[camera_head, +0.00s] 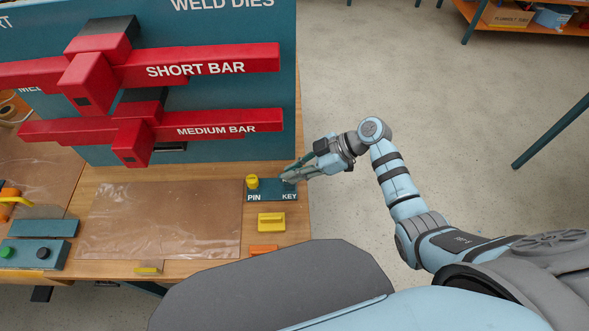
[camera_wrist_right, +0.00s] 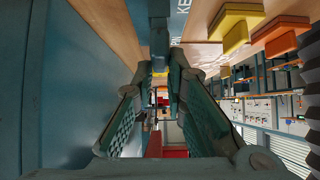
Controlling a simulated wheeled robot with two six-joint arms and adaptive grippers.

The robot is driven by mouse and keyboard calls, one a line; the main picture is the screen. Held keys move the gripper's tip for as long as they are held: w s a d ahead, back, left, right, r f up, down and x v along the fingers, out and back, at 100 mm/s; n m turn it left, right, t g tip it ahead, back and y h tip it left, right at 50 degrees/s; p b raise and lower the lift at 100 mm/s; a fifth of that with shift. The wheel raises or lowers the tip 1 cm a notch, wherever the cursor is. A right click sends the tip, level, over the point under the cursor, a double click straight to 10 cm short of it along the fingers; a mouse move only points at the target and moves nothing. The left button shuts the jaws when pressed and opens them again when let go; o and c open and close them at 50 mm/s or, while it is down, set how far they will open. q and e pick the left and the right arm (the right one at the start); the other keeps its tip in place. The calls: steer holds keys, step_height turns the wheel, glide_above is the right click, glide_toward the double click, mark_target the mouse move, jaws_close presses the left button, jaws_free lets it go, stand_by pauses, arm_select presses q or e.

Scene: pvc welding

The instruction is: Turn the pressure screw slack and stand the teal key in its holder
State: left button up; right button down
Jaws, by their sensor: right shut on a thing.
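The teal holder block (camera_head: 268,196) marked PIN and KEY lies at the right edge of the wooden table, with a yellow pin (camera_head: 252,182) standing at its PIN end. My right gripper (camera_head: 290,176) is at the KEY end, tilted down from the right. It is shut on a slim teal thing, which I take to be the teal key; the fingers hide most of it. In the right wrist view the gripper (camera_wrist_right: 160,105) has its textured pads either side of a narrow gap, with the holder beyond. My left gripper is out of view. I cannot make out the pressure screw.
A yellow handled block (camera_head: 271,222) and an orange block (camera_head: 263,250) lie in front of the holder. A clear sheet (camera_head: 158,222) covers the middle of the table. Red bars (camera_head: 205,62) project from the teal rack behind. Open floor is to the right.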

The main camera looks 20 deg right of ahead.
steer(key=c, duration=1.5)
jaws_free()
steer(key=shift+c, duration=0.2)
steer(key=v, duration=1.2)
